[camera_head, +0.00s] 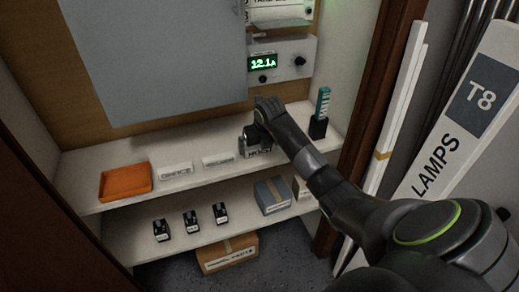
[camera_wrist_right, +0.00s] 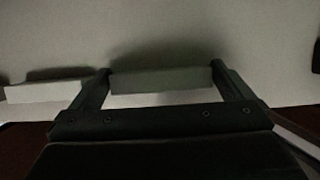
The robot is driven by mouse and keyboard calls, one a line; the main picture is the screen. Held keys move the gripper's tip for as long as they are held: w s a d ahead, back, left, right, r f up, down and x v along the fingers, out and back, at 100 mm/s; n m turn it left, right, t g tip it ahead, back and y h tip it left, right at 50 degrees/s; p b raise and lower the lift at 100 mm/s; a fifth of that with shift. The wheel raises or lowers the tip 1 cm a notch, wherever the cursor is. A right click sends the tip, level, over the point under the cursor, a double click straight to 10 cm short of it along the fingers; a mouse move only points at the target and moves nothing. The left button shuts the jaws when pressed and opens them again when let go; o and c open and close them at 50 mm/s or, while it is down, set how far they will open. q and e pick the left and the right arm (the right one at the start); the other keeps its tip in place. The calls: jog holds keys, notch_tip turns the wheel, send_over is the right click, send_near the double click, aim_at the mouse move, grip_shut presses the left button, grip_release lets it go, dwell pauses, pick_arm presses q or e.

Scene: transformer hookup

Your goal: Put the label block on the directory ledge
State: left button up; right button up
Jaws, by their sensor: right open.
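My right gripper (camera_head: 256,146) is low over the upper shelf, its fingers open. A white label block (camera_wrist_right: 160,80) lies between the two fingers in the right wrist view, where the gripper (camera_wrist_right: 165,87) straddles it. I cannot tell whether the fingers touch it. In the head view this block (camera_head: 261,153) is partly hidden by the gripper. Two more white label blocks, one lettered (camera_head: 175,170) and one beside it (camera_head: 218,160), stand to the left on the shelf. My left gripper is not in view.
An orange tray (camera_head: 125,182) sits at the shelf's left end. A teal tool in a black holder (camera_head: 318,127) stands right of the gripper. A grey cabinet (camera_head: 160,55) and a meter reading 12.1A (camera_head: 263,63) are above. The lower shelf holds black blocks and a blue-grey box (camera_head: 272,195).

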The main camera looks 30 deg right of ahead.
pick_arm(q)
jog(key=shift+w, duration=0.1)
pick_arm(e)
jog(key=c, duration=0.6)
jog(key=shift+r, duration=0.1)
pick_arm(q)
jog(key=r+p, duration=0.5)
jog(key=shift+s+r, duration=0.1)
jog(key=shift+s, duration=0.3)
pick_arm(e)
notch_tip(320, 180, up, 16)
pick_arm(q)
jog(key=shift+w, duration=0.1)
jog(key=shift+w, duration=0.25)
